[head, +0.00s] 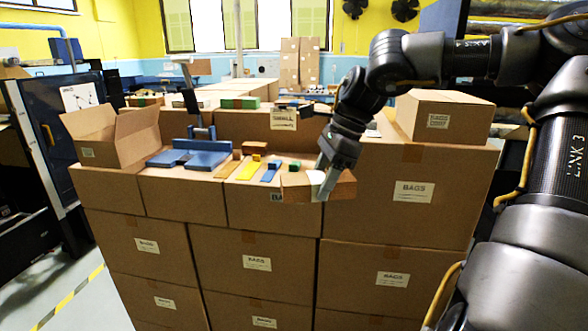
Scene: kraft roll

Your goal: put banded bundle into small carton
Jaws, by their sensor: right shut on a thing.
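My right gripper (325,187) is at the front edge of the box stack, pointing down. It is shut on a brown block with a pale band at its middle, which looks like the banded bundle (297,187). The fingers cover part of the bundle, and I cannot tell whether it touches the box top below. A carton with a label that reads SMALL (238,123) stands behind it. Its inside cannot be made out. My left gripper is not in view.
An open carton (98,149) with raised flaps stands at the left. Beside it is a blue device (193,158) with an upright post. Small yellow, blue and green pieces (251,167) lie left of the gripper. A closed carton (455,118) sits on the right stack.

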